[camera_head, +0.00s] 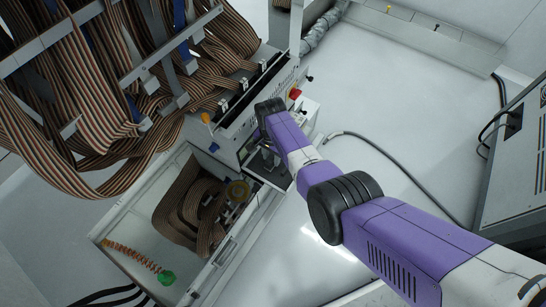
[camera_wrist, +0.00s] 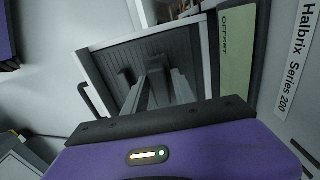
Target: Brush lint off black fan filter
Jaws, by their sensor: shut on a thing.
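In the wrist view my gripper (camera_wrist: 163,85) reaches away from its purple body toward a dark, finely ribbed panel (camera_wrist: 185,45) in a light frame. This panel looks like the black fan filter, but I cannot be sure. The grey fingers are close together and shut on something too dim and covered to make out. No brush can be told apart. I cannot tell whether the fingers or the held thing touch the panel, and no lint can be made out. In the head view my arm reaches to the machine's front, and the gripper is mostly hidden there.
A green OFFSET label (camera_wrist: 237,50) stands right of the panel. In the head view, striped ribbon cables (camera_head: 60,110) hang at upper left. An open bin (camera_head: 125,235) holds more cable, with an orange coil (camera_head: 128,254) and green plug (camera_head: 166,278). A dark cable (camera_head: 390,160) crosses the pale floor.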

